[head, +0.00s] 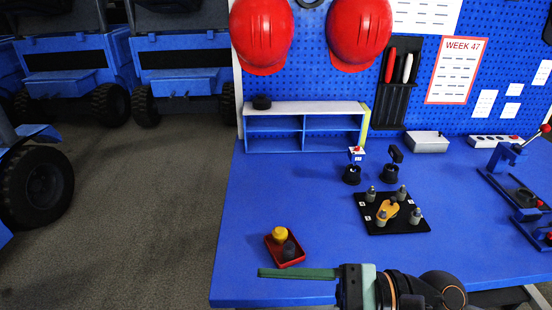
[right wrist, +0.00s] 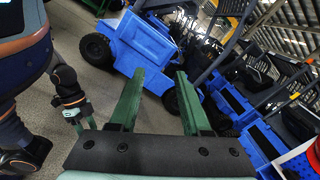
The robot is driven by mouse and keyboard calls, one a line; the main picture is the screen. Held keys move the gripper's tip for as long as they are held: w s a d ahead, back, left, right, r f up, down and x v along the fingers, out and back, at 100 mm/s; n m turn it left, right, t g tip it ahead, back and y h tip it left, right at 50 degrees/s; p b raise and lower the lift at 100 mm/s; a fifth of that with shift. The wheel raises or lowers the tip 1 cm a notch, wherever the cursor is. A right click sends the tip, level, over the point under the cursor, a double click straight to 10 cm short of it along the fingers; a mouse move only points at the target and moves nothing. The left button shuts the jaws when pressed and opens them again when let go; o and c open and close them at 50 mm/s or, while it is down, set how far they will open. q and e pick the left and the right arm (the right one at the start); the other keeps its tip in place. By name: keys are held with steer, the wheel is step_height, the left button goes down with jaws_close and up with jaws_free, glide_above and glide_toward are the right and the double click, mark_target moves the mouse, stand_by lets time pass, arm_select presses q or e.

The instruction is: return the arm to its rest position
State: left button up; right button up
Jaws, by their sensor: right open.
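My right gripper (head: 262,272) reaches in from the lower right in the head view, over the front part of the blue table. Its green fingers point left, seen edge-on. In the right wrist view the two fingers of this right gripper (right wrist: 160,72) stand apart with nothing between them. My left gripper (right wrist: 80,118) appears small at the left of the right wrist view, hanging at the end of my other arm; its finger opening is unclear. It does not show in the head view.
A red tray (head: 301,262) with a yellow and a dark piece lies just behind the right gripper. A black plate (head: 412,225) with several grey posts and a yellow piece is farther back. A blue shelf (head: 275,143) stands at the rear. Blue vehicles (head: 70,60) stand left.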

steer(key=w+d+r+m+t+p, duration=0.1)
steer(key=w+d+m+t, duration=0.15)
steer(key=m+t, duration=0.45)
steer(key=w+d+r+m+t+p, duration=0.1)
steer(key=w+m+t, duration=0.25)
steer(key=m, duration=0.75)
steer(key=w+d+f+m+t+h+p, duration=0.1)
steer(key=w+d+f+m+t+h, duration=0.3)
steer(key=m, duration=0.6)
steer(key=w+d+f+m+t+h, duration=0.15)
steer(key=f+m+h, duration=0.3)
steer(key=m, duration=0.45)
steer(key=s+d+f+m+g+h, duration=0.2)
steer(key=s+f+m, duration=0.2)
steer(key=f+m, duration=0.2)
steer(key=s+d+f+m+g+h+p, duration=0.1)
steer(key=s+d+f+m+g+h, duration=0.1)
steer(key=f+m, duration=0.5)
steer(key=s+d+f+m+g+h+p, duration=0.1)
steer(key=s+d+f+m+g+h, duration=0.1)
steer(key=s+f+m, duration=0.5)
step_height(320, 180, down, 4)
steer(key=shift+d+f+g+h, duration=0.25)
steer(key=shift+d+g+h, duration=0.15)
steer(key=shift+d+h, duration=0.35)
